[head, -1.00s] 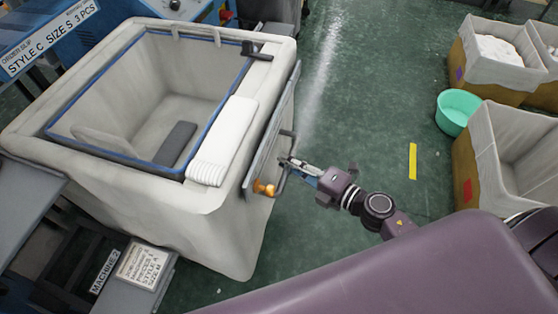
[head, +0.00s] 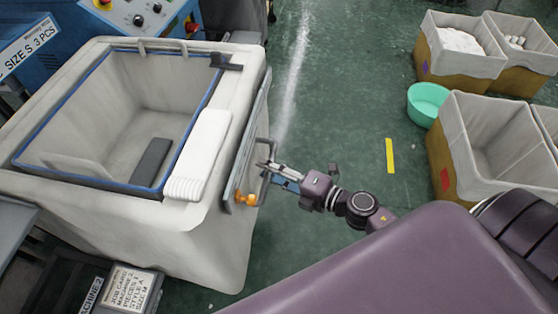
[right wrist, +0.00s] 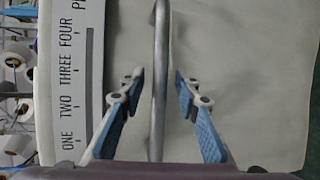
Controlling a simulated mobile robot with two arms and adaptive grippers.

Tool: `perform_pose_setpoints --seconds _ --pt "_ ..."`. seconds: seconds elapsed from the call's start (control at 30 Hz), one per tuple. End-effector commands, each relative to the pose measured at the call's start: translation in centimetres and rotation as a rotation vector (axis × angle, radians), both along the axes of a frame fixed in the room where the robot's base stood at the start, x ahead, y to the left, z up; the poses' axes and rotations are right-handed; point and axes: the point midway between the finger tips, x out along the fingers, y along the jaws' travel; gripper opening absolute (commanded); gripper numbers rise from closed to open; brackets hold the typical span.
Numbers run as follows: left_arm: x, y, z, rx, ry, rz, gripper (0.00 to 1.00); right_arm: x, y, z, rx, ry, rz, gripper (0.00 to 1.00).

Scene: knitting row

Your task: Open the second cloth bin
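A large bin (head: 215,245) covered in pale cloth stands at the left in the head view. Its top is open, with a blue-edged inner well. A metal bar handle (head: 264,150) sits on a grey plate on its right side; the handle also shows upright in the right wrist view (right wrist: 159,85). My right gripper (head: 265,168) is at this handle. In the right wrist view the gripper (right wrist: 159,85) is open, one finger each side of the bar, with gaps on both sides. I cannot tell which bin counts as second. My left gripper is not in view.
An orange knob (head: 246,199) is just below the handle. A folded white stack (head: 200,155) lies on the bin's rim. Cloth-lined bins (head: 455,80) and a green basin (head: 427,101) stand at the right. The green floor between is mostly clear, with a yellow strip (head: 390,155).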

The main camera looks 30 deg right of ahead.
Motion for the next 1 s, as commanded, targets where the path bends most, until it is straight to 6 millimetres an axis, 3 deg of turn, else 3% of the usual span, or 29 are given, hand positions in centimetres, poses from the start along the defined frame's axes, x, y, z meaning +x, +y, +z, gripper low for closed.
perform_pose_setpoints --seconds 0.6,0.8,1.0 --pt "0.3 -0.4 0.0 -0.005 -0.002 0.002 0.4 -8.4 -5.1 1.7 -0.002 0.002 -0.002 0.3" --pt "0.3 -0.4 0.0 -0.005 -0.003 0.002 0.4 -9.8 -5.9 2.0 -0.001 0.002 -0.001 0.3" --pt "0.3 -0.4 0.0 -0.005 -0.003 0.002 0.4 -10.0 -6.0 2.1 -0.001 0.0 -0.001 0.3"
